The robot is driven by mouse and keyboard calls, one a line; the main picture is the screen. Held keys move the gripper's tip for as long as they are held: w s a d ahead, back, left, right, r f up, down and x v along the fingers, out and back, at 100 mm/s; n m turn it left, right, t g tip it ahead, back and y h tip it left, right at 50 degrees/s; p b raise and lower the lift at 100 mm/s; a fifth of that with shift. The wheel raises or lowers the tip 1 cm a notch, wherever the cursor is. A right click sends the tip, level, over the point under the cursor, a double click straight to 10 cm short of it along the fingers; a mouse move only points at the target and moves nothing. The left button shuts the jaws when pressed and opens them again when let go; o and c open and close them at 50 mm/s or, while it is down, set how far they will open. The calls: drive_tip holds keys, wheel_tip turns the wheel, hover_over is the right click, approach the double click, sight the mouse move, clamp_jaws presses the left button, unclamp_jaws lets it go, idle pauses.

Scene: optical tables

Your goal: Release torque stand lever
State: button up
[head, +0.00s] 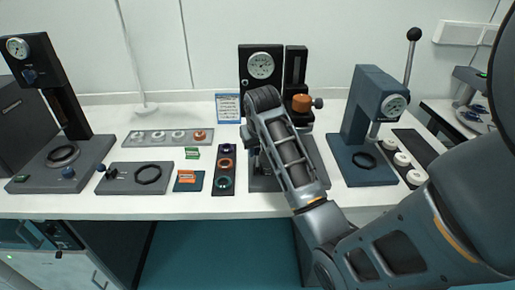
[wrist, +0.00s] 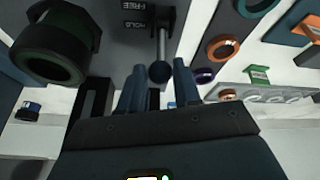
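The torque stand (head: 245,60) stands at the back middle of the table, with a round dial on its black column. Its lever is hidden behind my arm in the head view. In the wrist view the lever (wrist: 163,40) is a thin grey rod ending in a dark ball knob (wrist: 160,72). A label plate (wrist: 133,17) beside it reads HOLD and FREE. My gripper (wrist: 160,75) is open, with one blue finger on each side of the knob. Gaps show on both sides, so I see no grip on it. In the head view my gripper is mostly hidden by the arm.
A large dark ring-shaped part (wrist: 45,60) is close to the left of my gripper. A strip with coloured rings (head: 225,165) lies left of the stand. A blue press (head: 370,120) with an upright lever stands to the right. Another gauge stand (head: 50,90) is far left.

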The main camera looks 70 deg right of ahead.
clamp_jaws()
drive_tip(key=shift+a, duration=0.1)
drive_tip(key=h+b, duration=0.1)
drive_tip(key=a+t+h+b, duration=0.1)
drive_tip(key=s+a+h+b, duration=0.1)
drive_tip(key=h, duration=0.1)
drive_tip(key=shift+a+f+t, duration=0.2)
drive_tip(key=shift+a+t, duration=0.05)
drive_tip(key=shift+t, duration=0.05)
drive_tip(key=h+b, duration=0.1)
drive_tip(key=b, duration=0.1)
drive_tip(key=a+t+h+b, duration=0.1)
drive_tip(key=b, duration=0.2)
drive_tip(key=s+a+f+h+b, duration=0.1)
drive_tip(key=h+b, duration=0.1)
drive_tip(key=b, duration=0.1)
drive_tip(key=shift+a+t, duration=0.15)
drive_tip(key=shift+t, duration=0.25)
drive_tip(key=h+b, duration=0.1)
drive_tip(key=b, duration=0.1)
drive_tip(key=a+t+h+b, duration=0.1)
drive_tip(key=b, duration=0.2)
drive_tip(key=shift+s+f, duration=0.15)
drive_tip(key=shift+f, duration=0.1)
drive_tip(key=shift+a+h+b, duration=0.1)
drive_tip(key=shift+h+b, duration=0.3)
drive_tip(key=shift+b, duration=0.7)
drive_tip(key=shift+s+a+b, duration=0.1)
drive_tip(key=shift+b, duration=0.3)
